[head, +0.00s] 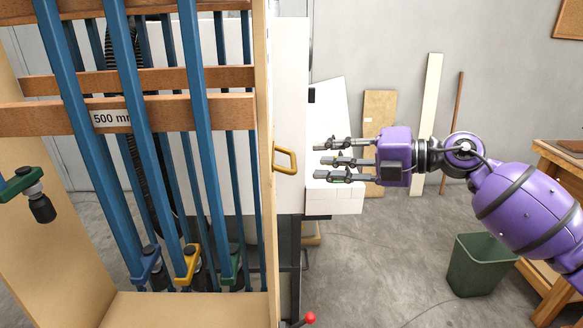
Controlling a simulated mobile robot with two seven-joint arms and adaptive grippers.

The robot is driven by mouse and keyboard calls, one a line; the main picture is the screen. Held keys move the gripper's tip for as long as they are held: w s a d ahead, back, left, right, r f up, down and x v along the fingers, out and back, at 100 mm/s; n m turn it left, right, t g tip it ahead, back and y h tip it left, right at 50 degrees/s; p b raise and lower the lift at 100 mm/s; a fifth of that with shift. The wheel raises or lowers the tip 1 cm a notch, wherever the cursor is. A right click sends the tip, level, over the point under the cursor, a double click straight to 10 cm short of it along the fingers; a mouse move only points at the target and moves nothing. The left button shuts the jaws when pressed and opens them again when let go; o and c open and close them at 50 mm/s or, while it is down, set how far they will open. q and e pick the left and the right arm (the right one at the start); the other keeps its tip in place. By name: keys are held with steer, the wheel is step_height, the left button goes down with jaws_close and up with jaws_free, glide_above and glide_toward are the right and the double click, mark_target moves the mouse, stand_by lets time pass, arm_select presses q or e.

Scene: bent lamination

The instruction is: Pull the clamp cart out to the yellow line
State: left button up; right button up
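The clamp cart (262,190) is a light wooden frame at the left, with several blue bar clamps (130,100) hanging from its brown cross rails (40,118). A label on a rail reads "500 mm", its end covered by a clamp bar. A yellow handle (286,160) sticks out from the cart's right side. My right gripper (332,160) is to the right of the handle, its fingers pointing left toward it. The fingers are spread, with nothing between them, and a gap shows between them and the handle. My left gripper and the yellow line are not in view.
A white cabinet (292,60) stands behind the cart. Wooden boards (428,110) lean on the grey wall. A green bin (480,262) and a wooden workbench (556,160) are at the right. A red knob (310,318) shows at the bottom. The floor in the middle is clear.

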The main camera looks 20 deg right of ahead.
mark_target(293, 159)
arm_select(q)
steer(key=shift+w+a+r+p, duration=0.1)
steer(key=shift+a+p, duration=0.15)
steer(key=shift+p, duration=0.1)
arm_select(e)
steer(key=shift+f+x, duration=0.2)
steer(key=shift+x, duration=1.2)
steer(key=shift+f+x, duration=0.15)
steer(key=shift+x, duration=1.2)
steer(key=shift+f+x, duration=0.2)
steer(key=shift+x, duration=1.2)
steer(key=shift+d, duration=0.15)
jaws_close()
